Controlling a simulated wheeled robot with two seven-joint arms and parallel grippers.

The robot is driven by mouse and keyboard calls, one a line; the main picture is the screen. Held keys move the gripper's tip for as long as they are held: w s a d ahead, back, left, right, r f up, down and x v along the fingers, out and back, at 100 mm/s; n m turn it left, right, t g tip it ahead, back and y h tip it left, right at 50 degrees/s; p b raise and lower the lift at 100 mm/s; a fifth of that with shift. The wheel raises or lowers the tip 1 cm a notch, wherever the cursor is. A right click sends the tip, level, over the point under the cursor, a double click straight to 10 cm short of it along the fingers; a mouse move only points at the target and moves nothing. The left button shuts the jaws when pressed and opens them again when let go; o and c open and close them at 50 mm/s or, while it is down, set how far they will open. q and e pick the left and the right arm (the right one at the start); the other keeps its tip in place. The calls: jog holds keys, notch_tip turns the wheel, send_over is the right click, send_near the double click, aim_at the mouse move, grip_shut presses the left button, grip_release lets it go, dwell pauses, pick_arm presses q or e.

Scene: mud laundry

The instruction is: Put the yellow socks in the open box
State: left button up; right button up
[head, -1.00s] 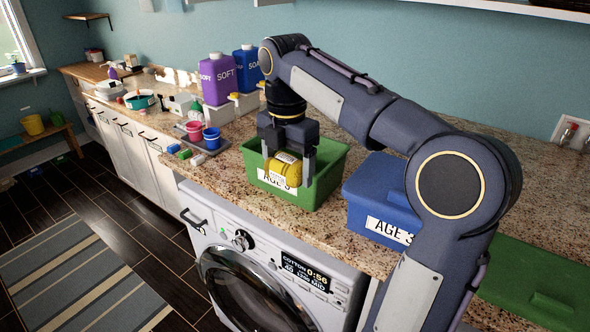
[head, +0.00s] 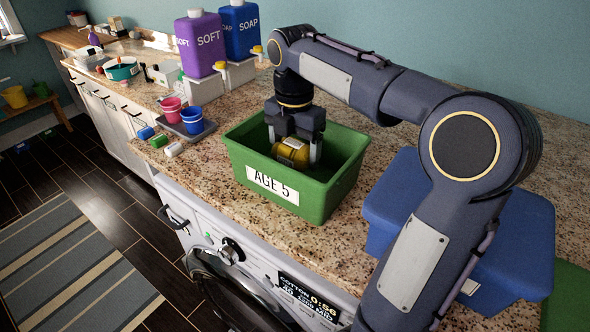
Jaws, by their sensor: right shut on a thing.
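The yellow socks (head: 291,152) are a rolled yellow bundle with a pale label. My right gripper (head: 296,156) is shut on them and holds them inside the open green box (head: 325,204), below its rim. The box is labelled AGE 5 and stands on the granite counter. Whether the socks touch its floor is hidden by the front wall. My left gripper is not in view.
A blue box (head: 525,225) stands to the right, partly behind my right arm. Purple SOFT (head: 200,45) and blue SOAP (head: 240,32) bottles stand behind. Bare counter lies in front.

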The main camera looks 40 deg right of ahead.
aim_at(294, 143)
jog(key=shift+f, duration=2.6)
jog(key=shift+f, duration=0.1)
jog(key=o, duration=1)
notch_tip(294, 143, up, 12)
jog(key=shift+r+p, duration=0.1)
jog(key=shift+p, duration=0.2)
